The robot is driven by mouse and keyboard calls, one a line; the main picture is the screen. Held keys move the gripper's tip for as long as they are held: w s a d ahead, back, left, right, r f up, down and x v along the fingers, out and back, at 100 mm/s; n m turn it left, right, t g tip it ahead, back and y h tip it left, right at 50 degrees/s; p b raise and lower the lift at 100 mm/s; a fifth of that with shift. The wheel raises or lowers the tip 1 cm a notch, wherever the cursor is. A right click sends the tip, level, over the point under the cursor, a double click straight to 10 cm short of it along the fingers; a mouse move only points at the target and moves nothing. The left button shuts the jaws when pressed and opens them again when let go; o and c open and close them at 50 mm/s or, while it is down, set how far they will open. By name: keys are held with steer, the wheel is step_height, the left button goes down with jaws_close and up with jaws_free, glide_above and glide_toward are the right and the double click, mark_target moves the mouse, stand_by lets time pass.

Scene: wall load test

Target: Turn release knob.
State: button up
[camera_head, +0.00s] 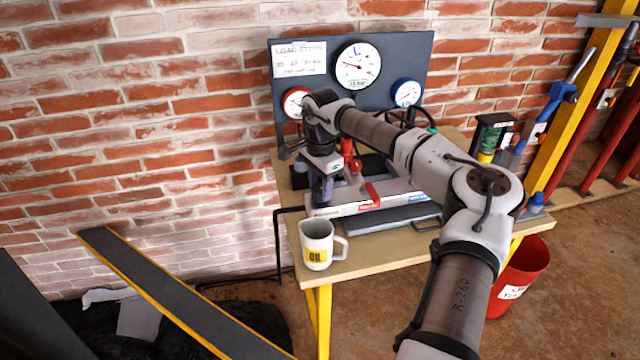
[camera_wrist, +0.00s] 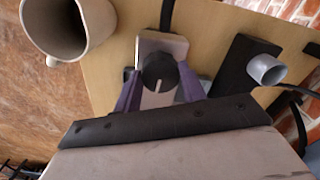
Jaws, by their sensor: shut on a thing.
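The release knob (camera_wrist: 159,68) is a round black knob with a pale pointer line, on a light grey block (camera_wrist: 176,44) in the wrist view. The pointer line runs roughly up and down in that picture. My gripper (camera_wrist: 160,78) has one purple finger on each side of the knob and is shut on it. In the head view, my gripper (camera_head: 323,190) points down at the left end of the grey unit on the bench (camera_head: 350,262). The knob is hidden there behind my gripper.
A white oil mug (camera_head: 317,243) stands close in front of my gripper; it also shows in the wrist view (camera_wrist: 96,38). A dark gauge panel (camera_head: 335,98) stands behind. A red valve handle (camera_head: 371,194) is just right. A red bucket (camera_head: 520,275) is on the floor.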

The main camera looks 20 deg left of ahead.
mark_target(320, 189)
steer(key=shift+n, duration=0.6)
steer(key=o, duration=1)
step_height(320, 189, up, 14)
steer(key=shift+f+b, duration=0.1)
steer(key=shift+b, duration=0.9)
